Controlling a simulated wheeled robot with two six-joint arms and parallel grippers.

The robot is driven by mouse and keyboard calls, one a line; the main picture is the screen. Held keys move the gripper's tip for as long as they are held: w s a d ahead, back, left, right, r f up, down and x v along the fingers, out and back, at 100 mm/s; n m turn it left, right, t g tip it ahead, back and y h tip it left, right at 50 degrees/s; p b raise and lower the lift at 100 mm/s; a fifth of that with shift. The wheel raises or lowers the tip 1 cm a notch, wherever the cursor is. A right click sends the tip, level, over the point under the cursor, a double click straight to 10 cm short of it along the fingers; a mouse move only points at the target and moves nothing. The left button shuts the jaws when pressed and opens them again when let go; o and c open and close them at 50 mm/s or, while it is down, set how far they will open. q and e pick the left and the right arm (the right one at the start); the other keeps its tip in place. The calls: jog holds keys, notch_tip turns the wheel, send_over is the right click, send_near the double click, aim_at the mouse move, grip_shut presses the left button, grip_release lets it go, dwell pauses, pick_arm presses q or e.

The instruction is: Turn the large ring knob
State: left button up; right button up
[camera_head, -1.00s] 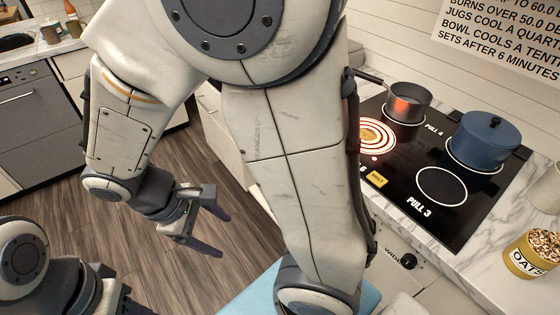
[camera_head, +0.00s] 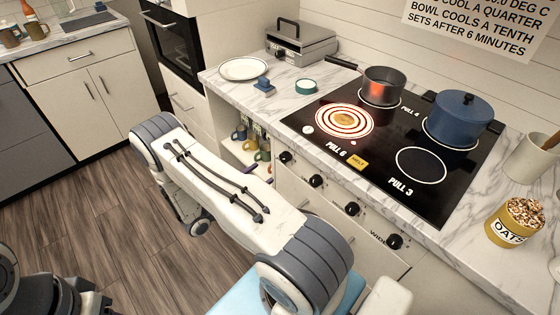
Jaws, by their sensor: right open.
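Several black knobs line the cabinet front below the cooktop: a left one (camera_head: 285,158), a second (camera_head: 315,181), a third (camera_head: 352,208) and a right one (camera_head: 395,241) with the word "WIDE" beside it. The frames do not show clearly which is the large ring knob. My right arm bends across the middle of the view. Only a purple fingertip of my right gripper (camera_head: 250,169) shows past my forearm, at the open shelf left of the knobs; the rest is hidden. It touches no knob that I can see. My left wrist is at the bottom left, its fingers out of view.
The black cooktop (camera_head: 440,185) holds a grey saucepan (camera_head: 384,86) and a blue pot (camera_head: 458,118); a ring (camera_head: 345,122) glows red. An oats jar (camera_head: 513,224) stands at the right. Mugs (camera_head: 239,132) stand on the open shelf. The wooden floor at left is clear.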

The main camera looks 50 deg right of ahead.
aim_at(282, 159)
jog(key=d, duration=0.3)
jog(key=d+p, duration=0.1)
jog(key=d, duration=0.2)
jog(key=d+p, duration=0.1)
jog(key=d, duration=0.2)
jog(key=shift+s+d, duration=0.25)
jog(key=shift+s, duration=0.1)
grip_shut()
